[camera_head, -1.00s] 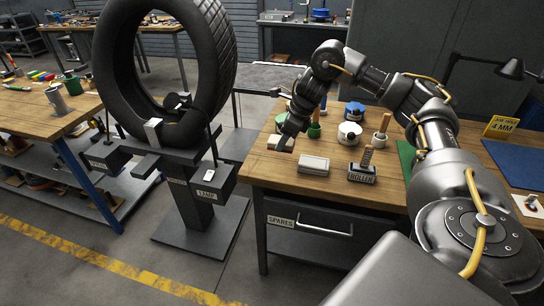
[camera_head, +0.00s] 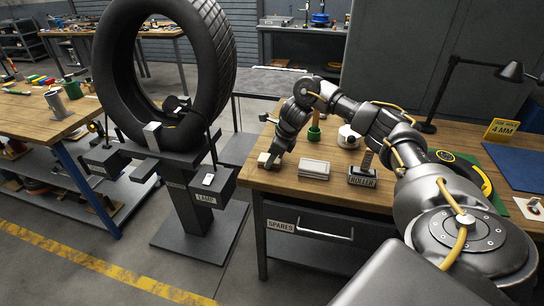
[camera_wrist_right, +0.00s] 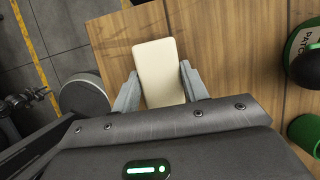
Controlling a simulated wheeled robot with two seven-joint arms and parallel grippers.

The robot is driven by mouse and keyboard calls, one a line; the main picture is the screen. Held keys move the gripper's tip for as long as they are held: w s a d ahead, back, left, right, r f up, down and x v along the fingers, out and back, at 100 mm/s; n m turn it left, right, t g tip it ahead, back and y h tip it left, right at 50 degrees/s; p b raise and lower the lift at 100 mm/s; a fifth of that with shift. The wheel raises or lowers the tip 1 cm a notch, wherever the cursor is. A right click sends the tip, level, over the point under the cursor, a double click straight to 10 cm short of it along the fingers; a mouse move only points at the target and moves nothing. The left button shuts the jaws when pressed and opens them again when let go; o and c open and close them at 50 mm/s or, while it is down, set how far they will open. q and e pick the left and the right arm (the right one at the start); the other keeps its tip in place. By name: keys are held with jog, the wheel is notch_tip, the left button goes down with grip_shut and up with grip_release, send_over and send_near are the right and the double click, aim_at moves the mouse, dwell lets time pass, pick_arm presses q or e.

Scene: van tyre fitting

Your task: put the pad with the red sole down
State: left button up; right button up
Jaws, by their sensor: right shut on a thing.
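My right gripper (camera_head: 269,160) is low over the front left corner of the workbench. In the right wrist view its two fingers (camera_wrist_right: 160,90) are closed on the sides of a cream-topped pad (camera_wrist_right: 160,68). The held pad also shows as a small pale block in the head view (camera_head: 264,158). Its underside is hidden, so no red sole shows. I cannot tell whether it touches the wood. A similar pale pad (camera_head: 313,169) lies flat on the bench to the right of the gripper. My left gripper is out of view.
The wooden bench (camera_head: 285,182) has bare wood around the pads. A block marked ROLLER (camera_head: 362,177) stands to the right. A green-and-white tin (camera_wrist_right: 304,48) stands near in the wrist view. The tyre (camera_head: 205,75) on its stand is left of the bench.

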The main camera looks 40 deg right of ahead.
jog(key=shift+f, duration=0.15)
jog(key=o, duration=1)
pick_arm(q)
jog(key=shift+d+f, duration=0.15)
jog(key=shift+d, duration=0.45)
pick_arm(e)
jog(key=shift+o, duration=0.2)
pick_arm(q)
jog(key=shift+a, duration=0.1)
pick_arm(e)
jog(key=shift+r, duration=0.45)
pick_arm(q)
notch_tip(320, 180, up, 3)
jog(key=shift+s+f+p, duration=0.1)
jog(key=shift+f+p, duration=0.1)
jog(key=shift+p, duration=1)
pick_arm(e)
jog(key=v, duration=1.1)
jog(key=shift+r, duration=0.25)
